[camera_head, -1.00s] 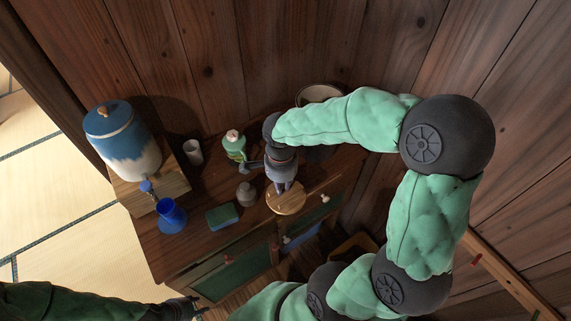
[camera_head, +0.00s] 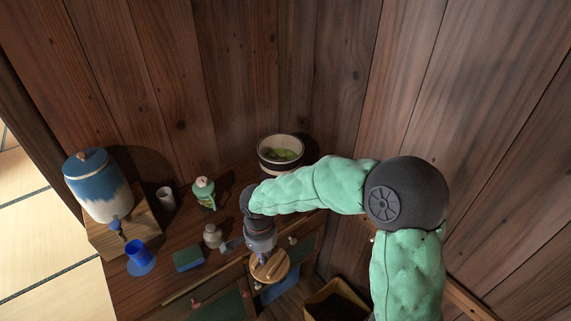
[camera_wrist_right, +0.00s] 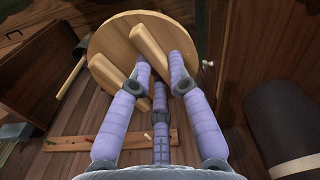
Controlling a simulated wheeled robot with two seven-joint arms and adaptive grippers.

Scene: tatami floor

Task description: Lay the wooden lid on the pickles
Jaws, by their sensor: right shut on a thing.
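The round wooden lid (camera_head: 280,272) hangs from my right gripper (camera_head: 264,252), just off the front edge of the cabinet top. In the right wrist view, the lid (camera_wrist_right: 112,43) has raised wooden bars across its face, and the fingers of my right gripper (camera_wrist_right: 160,82) are closed on them. The pickles (camera_head: 282,155) are green pieces inside a pale round crock (camera_head: 268,146) with a dark band, standing uncovered at the back right of the cabinet top. The right gripper is in front of the crock and apart from it. My left gripper is out of view.
A blue-and-white dispenser (camera_head: 98,190) stands on a wooden block (camera_head: 90,238) at the left. Wooden walls rise behind.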

